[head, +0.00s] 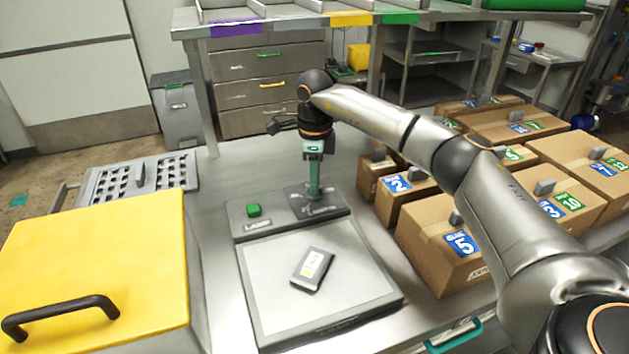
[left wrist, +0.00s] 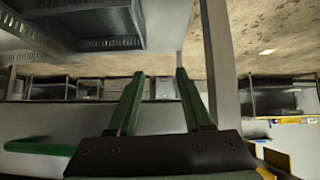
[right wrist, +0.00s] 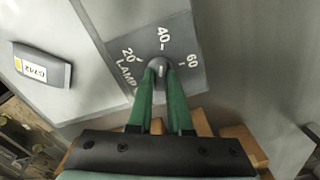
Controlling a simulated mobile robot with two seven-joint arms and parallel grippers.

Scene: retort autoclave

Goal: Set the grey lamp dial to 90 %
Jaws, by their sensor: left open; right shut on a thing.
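The grey lamp dial (right wrist: 159,66) is a small knob on a dark grey scale plate (right wrist: 180,45), marked 20, 40 and 60 in the right wrist view. The other marks are hidden by my fingers. A pale line on the knob points roughly toward 40. My right gripper (right wrist: 161,80) points down and is shut on the knob. In the head view my right gripper (head: 314,190) stands upright over the plate (head: 333,207) and hides the knob. My left gripper (left wrist: 159,73) is open and empty, away from the dial; the head view does not show it.
The light table (head: 262,290) carries a small grey pack (head: 312,268). A green button (head: 253,210) is left of the dial. Cardboard boxes (head: 440,250) stand close on the right. A yellow lid (head: 95,260) with a black handle is at the left.

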